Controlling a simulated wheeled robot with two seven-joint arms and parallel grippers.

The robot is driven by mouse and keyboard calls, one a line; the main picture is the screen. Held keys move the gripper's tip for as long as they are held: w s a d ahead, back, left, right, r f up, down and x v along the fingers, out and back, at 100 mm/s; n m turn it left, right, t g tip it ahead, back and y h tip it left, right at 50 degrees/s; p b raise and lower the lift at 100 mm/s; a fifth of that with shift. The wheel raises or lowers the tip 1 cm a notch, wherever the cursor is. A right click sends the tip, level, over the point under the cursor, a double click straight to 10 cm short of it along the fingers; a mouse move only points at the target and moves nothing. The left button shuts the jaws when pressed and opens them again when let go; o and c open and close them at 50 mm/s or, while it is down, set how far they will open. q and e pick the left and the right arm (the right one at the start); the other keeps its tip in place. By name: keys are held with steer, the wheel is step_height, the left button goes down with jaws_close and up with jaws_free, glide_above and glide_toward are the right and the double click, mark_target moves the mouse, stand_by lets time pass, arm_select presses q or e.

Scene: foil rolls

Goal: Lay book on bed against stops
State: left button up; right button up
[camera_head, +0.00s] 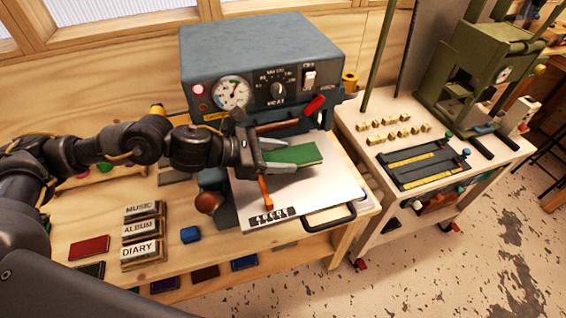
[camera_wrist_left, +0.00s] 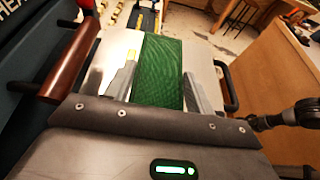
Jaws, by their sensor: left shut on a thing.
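The green book (camera_head: 297,154) is held by my left gripper (camera_head: 272,153) over the pale bed (camera_head: 325,193) of the blue-grey press. In the left wrist view the book (camera_wrist_left: 160,72) lies between the two metal fingers, its long side pointing away from the gripper. My left gripper (camera_wrist_left: 158,90) is shut on it. Whether the book touches the bed is hard to tell. An orange bar (camera_head: 265,191) stands at the bed's left side, below the gripper. I cannot clearly make out the stops. My right gripper is out of view.
The press head (camera_head: 262,70) with gauge and heat knob stands behind the bed. A black handle (camera_head: 330,217) is at the bed's front. Labelled boxes (camera_head: 141,227) and a red book (camera_head: 89,247) lie on the left. A cart (camera_head: 436,184) stands right.

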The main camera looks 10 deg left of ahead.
arm_select(q)
steer(key=shift+w+a+f, duration=0.1)
steer(key=shift+w+f, duration=0.05)
steer(key=shift+f, duration=0.45)
steer(key=shift+w+f, duration=0.1)
steer(key=shift+f, duration=0.5)
steer(key=shift+f+b, duration=0.3)
steer(key=shift+f, duration=0.05)
steer(key=shift+c, duration=0.3)
steer(key=shift+s, duration=0.1)
steer(key=shift+s+a+r, duration=0.1)
steer(key=shift+s, duration=0.05)
steer(key=shift+f, duration=0.25)
steer(key=o, duration=1)
steer(key=shift+r, duration=0.1)
steer(key=shift+o, duration=0.5)
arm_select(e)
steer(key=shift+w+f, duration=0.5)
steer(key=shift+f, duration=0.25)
